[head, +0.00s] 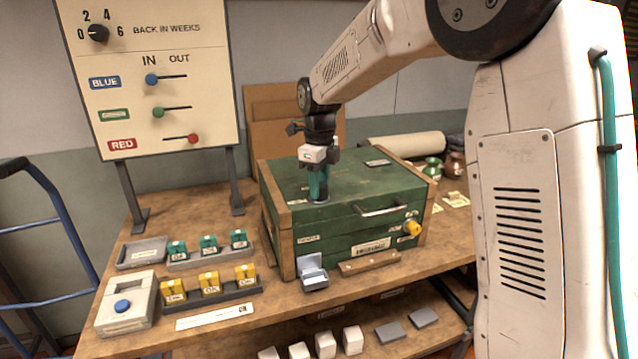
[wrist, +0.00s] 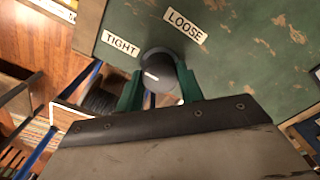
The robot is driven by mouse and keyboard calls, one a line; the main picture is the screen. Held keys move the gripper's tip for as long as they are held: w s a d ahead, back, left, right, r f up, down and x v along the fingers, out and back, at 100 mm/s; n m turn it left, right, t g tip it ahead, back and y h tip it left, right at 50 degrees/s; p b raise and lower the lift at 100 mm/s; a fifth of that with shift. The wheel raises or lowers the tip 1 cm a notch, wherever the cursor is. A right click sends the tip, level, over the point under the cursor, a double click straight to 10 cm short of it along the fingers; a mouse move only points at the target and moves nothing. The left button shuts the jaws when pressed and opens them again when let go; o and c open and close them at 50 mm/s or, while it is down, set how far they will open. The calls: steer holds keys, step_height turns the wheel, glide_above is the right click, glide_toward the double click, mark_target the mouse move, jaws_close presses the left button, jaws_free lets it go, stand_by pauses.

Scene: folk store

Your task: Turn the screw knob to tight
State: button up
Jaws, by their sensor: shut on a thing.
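The screw knob (wrist: 158,66) is a dark round knob with a short white mark on the left part of its face. It sits on the green lid near a TIGHT label (wrist: 120,43) and a LOOSE label (wrist: 185,25). The mark points left and slightly up, on the TIGHT label's side; I cannot tell whether it lines up with it. My gripper (wrist: 160,82) has its green fingers closed on both sides of the knob.
A yellow knob (head: 413,228) and a handle (head: 380,208) are on the chest's front. Teal and yellow blocks stand in trays (head: 225,297) at left, near a blue-button box (head: 123,306). A panel (head: 150,80) with sliders stands behind them.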

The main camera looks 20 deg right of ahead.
stand_by(0.4)
steer(key=o, duration=1)
steer(key=shift+r, duration=0.15)
step_height(320, 180, up, 8)
steer(key=shift+f, duration=0.2)
